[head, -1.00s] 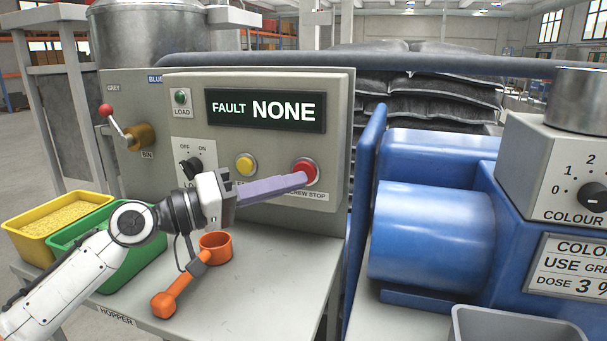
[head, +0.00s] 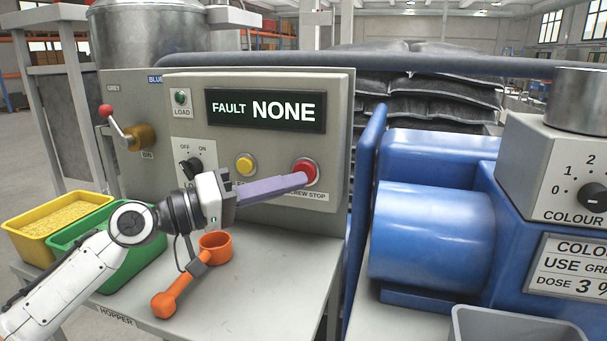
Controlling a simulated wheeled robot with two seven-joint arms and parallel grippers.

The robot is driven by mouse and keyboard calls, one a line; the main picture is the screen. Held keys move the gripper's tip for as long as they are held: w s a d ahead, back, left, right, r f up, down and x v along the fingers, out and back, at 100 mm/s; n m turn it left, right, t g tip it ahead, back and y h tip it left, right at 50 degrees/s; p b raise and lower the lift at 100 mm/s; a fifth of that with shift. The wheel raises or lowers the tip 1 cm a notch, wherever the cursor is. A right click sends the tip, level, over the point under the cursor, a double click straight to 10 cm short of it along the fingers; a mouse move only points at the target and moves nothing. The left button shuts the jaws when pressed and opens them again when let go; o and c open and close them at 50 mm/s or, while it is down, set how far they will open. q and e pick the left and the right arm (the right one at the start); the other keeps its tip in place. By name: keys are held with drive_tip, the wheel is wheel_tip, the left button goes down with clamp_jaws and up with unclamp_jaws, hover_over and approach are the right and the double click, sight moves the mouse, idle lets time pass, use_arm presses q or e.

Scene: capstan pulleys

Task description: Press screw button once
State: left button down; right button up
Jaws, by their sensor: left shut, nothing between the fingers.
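The red screw stop button (head: 308,169) sits at the lower right of the grey control panel (head: 335,130), with a label below it partly reading "SCREW STOP". My left gripper (head: 304,179) is shut and empty, its long purple fingers pointing right. The fingertips overlap the button's lower left edge in the picture; I cannot tell whether they touch it. The fingers and wrist hide part of the labels along the panel's bottom. My right gripper is not in view.
A yellow button (head: 245,165), a black OFF/ON knob (head: 191,167) and a green LOAD button (head: 180,97) are on the panel. The display (head: 265,110) reads "FAULT NONE". An orange scoop (head: 165,303) lies on the bench below my arm. A blue machine (head: 430,235) stands right.

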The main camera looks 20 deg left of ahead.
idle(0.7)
use_arm(q)
drive_tip(key=shift+w, duration=0.4)
drive_tip(key=shift+w+b, duration=0.3)
drive_tip(key=shift+w, duration=0.15)
idle(0.4)
drive_tip(key=shift+s, duration=0.85)
drive_tip(key=s, duration=0.5)
drive_tip(key=shift+a, duration=0.1)
idle(0.3)
